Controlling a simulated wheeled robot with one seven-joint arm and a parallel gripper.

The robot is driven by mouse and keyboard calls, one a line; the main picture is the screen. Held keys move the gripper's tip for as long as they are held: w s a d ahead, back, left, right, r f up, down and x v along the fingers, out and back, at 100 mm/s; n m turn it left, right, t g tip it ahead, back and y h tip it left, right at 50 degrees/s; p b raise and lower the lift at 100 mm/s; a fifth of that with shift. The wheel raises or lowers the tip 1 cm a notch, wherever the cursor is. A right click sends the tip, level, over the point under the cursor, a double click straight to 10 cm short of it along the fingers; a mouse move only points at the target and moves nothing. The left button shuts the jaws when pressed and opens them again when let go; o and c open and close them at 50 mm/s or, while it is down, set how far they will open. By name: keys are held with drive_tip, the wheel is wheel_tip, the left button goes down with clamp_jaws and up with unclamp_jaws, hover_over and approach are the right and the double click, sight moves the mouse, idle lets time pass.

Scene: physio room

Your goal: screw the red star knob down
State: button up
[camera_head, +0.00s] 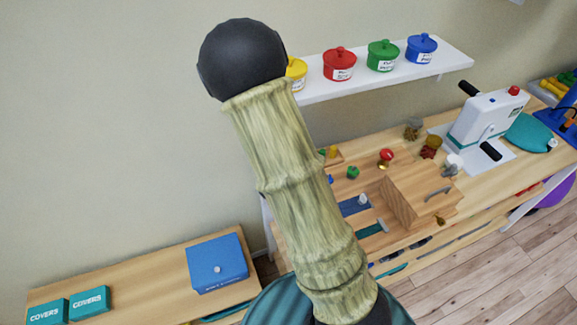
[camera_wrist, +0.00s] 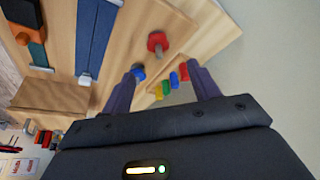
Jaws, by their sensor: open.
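The red star knob (camera_head: 386,155) stands above the wooden board on the bench in the head view. In the wrist view a red knob (camera_wrist: 157,41) shows just beyond my fingertips, with a short grey stem below it. My gripper (camera_wrist: 165,70) is open, with nothing held between its two purple-grey fingers. The knob lies beyond the fingertips, apart from them. How far down the knob sits on its stem is too small to tell. My arm covers part of the bench in the head view, and my gripper cannot be made out there.
A green knob (camera_head: 352,172) and a raised wooden block (camera_head: 408,202) are near the red knob. A small blue piece (camera_wrist: 138,72) and several coloured pegs (camera_wrist: 174,79) lie near my fingers. A white machine (camera_head: 487,118) stands right; a shelf (camera_head: 455,58) with pots hangs above.

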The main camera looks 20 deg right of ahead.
drive_tip(key=p+v, duration=0.2)
drive_tip(key=v, duration=0.5)
drive_tip(key=shift+p, duration=0.3)
drive_tip(key=s+a+r+n+y, duration=0.3)
drive_tip(key=s+a+r+n, duration=0.2)
drive_tip(key=s+r+n, duration=0.3)
drive_tip(key=shift+s+r+n+g, duration=0.35)
drive_tip(key=shift+s+n, duration=0.25)
drive_tip(key=shift+s, duration=0.45)
drive_tip(key=shift+r, duration=0.1)
